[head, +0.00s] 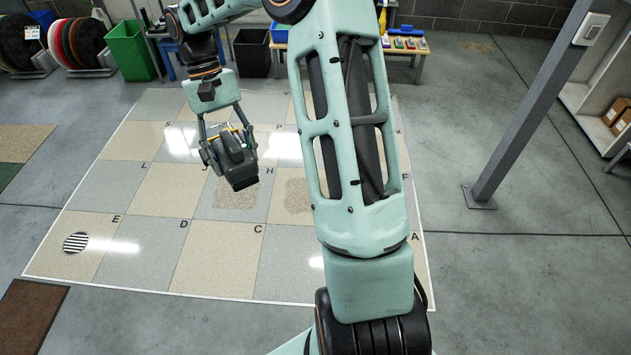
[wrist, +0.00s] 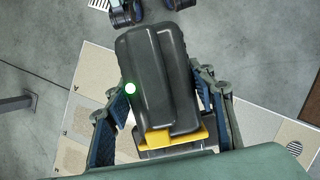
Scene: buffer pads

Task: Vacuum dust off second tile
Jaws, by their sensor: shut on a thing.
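My gripper (head: 229,143) is shut on a dark grey handheld vacuum (head: 238,164), held by its sides. The vacuum hangs above the tiled floor (head: 160,190), its front tilted down and toward the camera. In the wrist view the vacuum (wrist: 157,75) lies between my gripper's fingers (wrist: 165,108), with a yellow part at its near end. One speckled dust patch (head: 236,195) is on a grey tile lettered H, just below the vacuum. Another dust patch (head: 297,197) is on the beige tile to its right, close to my arm's link. My arm hides part of the tiles on the right.
A round striped drain (head: 75,243) is in the tile lettered E. A grey post (head: 530,110) stands at the right. A brown mat (head: 28,312) lies at the lower left.

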